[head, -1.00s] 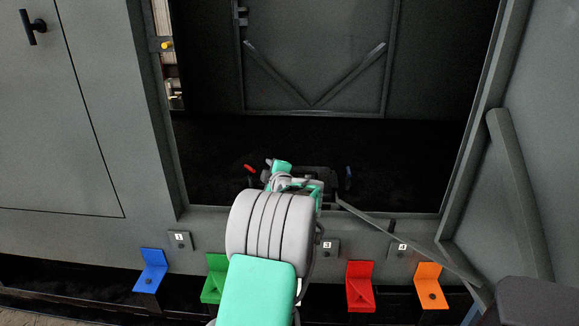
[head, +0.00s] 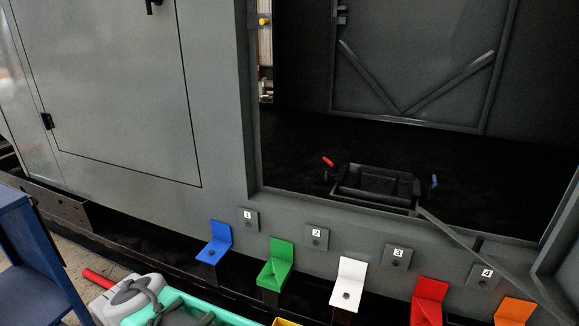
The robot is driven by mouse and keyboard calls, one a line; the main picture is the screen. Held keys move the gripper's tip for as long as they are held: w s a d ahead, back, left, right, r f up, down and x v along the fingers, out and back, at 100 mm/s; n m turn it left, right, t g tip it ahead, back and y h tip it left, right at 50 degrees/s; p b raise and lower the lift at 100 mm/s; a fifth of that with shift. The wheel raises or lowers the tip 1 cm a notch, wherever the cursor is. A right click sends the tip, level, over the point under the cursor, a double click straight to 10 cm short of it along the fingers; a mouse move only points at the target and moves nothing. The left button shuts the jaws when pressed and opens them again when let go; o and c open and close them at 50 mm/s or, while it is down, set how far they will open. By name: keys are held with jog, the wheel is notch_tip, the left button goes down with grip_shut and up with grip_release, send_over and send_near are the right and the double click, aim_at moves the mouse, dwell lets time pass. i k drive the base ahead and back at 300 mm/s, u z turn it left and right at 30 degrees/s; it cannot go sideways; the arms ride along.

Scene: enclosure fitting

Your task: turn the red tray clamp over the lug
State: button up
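The red tray clamp (head: 328,161) shows in the head view as a small red lever at the left end of the dark tray (head: 372,197), inside the open enclosure. It slants, with its upper end to the left. It is too small and dark there to make out the lug or whether the clamp is over it. A blue clamp (head: 434,181) stands nearly upright at the tray's right end. My gripper's fingers are not visible.
Blue (head: 221,233), green (head: 281,251), white (head: 351,270), red (head: 431,289) and orange (head: 515,309) brackets line the front below numbered plates. A diagonal bar (head: 465,245) crosses at right. A blue cabinet (head: 30,250) stands at left. A red rod (head: 98,277) shows beside my arm.

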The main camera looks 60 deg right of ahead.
aim_at(328, 163)
jog(key=u, duration=0.5)
jog(key=i, duration=0.75)
jog(key=z, duration=3.2)
